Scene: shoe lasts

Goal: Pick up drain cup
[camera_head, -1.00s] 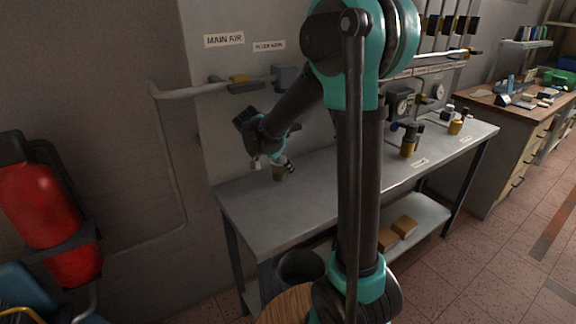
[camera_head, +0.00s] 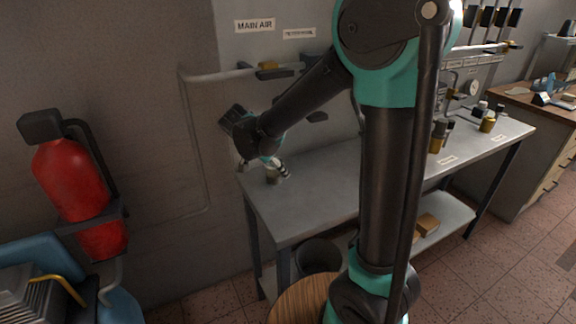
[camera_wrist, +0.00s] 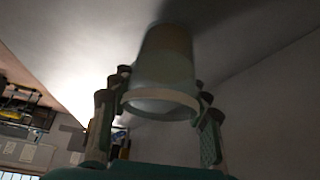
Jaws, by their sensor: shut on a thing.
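The drain cup (camera_wrist: 166,62) is a small greyish, tapering cup with a pale rim facing the camera in the wrist view. It sits between the two fingers of my gripper (camera_wrist: 160,100), which is shut on it from both sides. In the head view the cup (camera_head: 272,176) is small, beneath my gripper (camera_head: 265,166) near the left end of the grey bench. I cannot tell whether its base touches the bench top.
The grey bench (camera_head: 315,205) is mostly clear on its left part. Dark and brass fittings (camera_head: 438,135) stand farther right. A red extinguisher (camera_head: 72,182) is at left, and a dark bin (camera_head: 318,256) is below the bench.

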